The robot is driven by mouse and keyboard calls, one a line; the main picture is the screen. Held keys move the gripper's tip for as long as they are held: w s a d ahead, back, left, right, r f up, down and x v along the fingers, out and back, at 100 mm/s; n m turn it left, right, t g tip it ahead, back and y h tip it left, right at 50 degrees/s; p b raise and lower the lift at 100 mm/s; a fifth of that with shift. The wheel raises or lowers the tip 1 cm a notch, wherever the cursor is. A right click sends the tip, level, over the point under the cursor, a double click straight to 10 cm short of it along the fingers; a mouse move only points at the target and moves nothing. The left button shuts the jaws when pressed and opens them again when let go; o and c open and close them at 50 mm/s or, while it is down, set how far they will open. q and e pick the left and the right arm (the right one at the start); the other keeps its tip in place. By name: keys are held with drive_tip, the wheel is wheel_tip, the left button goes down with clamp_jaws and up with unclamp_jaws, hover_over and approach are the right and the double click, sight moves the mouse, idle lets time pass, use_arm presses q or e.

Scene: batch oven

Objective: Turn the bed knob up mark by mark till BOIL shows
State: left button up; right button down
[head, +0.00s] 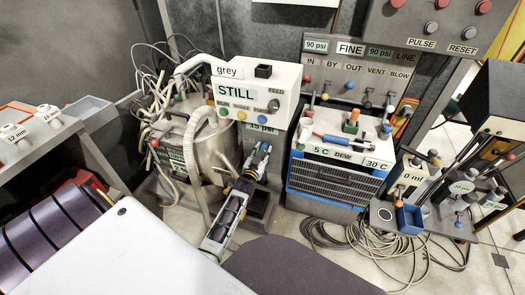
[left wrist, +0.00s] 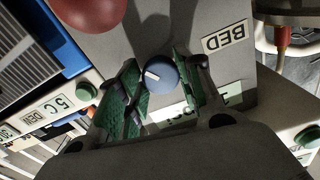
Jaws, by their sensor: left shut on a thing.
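The bed knob (left wrist: 160,75) is a round blue-grey knob with a white pointer line. In the left wrist view it sits between the green pads of my left gripper (left wrist: 160,88), below the upside-down BED label (left wrist: 226,38). The gripper is shut on it. In the head view my left gripper (head: 262,152) reaches up to the panel under the white box (head: 285,95) and hides the knob. The box's green display (head: 237,92) reads STILL. A psi plate (head: 262,128), apparently 15 psi, shows just above the gripper. My right gripper is not in view.
A metal vessel (head: 213,150) with hoses stands close left of my left gripper. A blue-and-white chiller (head: 335,178) stands to the right. A red ball (left wrist: 90,10) is near the knob in the wrist view. Coiled hoses (head: 390,245) lie on the floor at right.

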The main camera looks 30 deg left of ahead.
use_arm(q)
drive_tip(key=shift+r+m, duration=0.1)
drive_tip(key=shift+m, duration=0.2)
drive_tip(key=shift+m+p, duration=0.65)
drive_tip(key=shift+m, duration=0.15)
drive_tip(key=shift+m+p, duration=0.35)
drive_tip(key=shift+m, duration=2.05)
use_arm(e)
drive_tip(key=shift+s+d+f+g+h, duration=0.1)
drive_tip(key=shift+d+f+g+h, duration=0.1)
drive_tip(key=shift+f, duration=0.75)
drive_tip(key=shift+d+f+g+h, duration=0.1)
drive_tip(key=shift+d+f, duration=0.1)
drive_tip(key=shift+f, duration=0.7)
use_arm(q)
drive_tip(key=o, duration=1)
drive_tip(key=shift+o, duration=0.2)
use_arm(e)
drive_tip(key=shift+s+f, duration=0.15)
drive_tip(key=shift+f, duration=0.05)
